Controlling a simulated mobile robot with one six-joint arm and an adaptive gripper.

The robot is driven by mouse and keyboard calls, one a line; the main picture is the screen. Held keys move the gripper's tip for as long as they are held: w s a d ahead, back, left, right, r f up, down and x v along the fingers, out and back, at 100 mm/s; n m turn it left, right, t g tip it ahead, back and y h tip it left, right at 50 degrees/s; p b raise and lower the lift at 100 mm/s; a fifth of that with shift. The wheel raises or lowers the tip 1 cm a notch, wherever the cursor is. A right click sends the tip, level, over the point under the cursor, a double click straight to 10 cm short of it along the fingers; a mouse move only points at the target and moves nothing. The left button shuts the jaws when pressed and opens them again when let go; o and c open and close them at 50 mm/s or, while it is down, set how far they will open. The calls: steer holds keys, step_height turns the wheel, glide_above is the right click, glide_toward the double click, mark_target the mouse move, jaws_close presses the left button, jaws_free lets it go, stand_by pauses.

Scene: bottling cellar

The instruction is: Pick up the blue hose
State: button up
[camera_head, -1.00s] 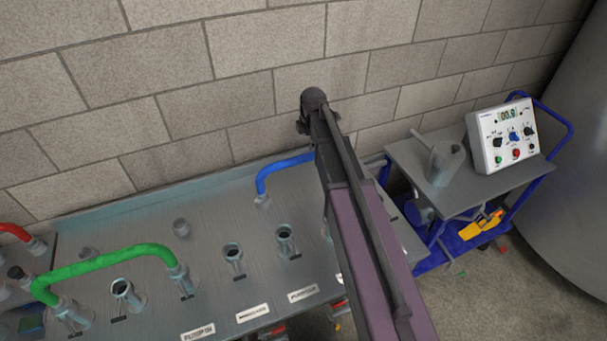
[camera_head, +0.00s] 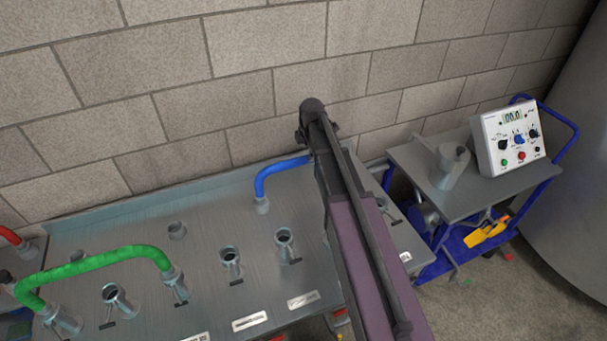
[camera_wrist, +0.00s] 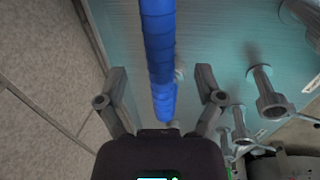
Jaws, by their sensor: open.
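The blue hose (camera_head: 278,171) is a short bent tube on the far side of the metal panel (camera_head: 205,240). Its left end stands in a fitting; its right part is hidden behind my arm in the head view. In the wrist view the blue hose (camera_wrist: 159,60) runs down from the top edge, between the two fingers of my gripper (camera_wrist: 160,95). The fingers are spread and open, with a gap on both sides of the hose. In the head view my gripper is hidden by my arm.
Several metal ports, such as one (camera_head: 284,240), stand upright nearby. A block wall (camera_head: 180,100) rises close behind. A blue cart (camera_head: 470,190) with a control box (camera_head: 508,138) stands right.

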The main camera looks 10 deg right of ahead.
mark_target(305, 157)
steer(key=shift+f, duration=0.15)
steer(key=shift+w+a+f+b, duration=0.1)
steer(key=shift+w+f+b, duration=0.05)
steer(key=shift+f+b, duration=0.7)
steer(key=shift+w+a+f+b, duration=0.1)
steer(key=shift+w+f+b, duration=0.05)
steer(key=shift+f+b, duration=0.7)
steer(key=shift+w+a+f+b, duration=0.1)
steer(key=shift+w+f+b, duration=0.05)
steer(key=shift+f+b, duration=0.7)
steer(key=shift+r, duration=0.15)
jaws_close()
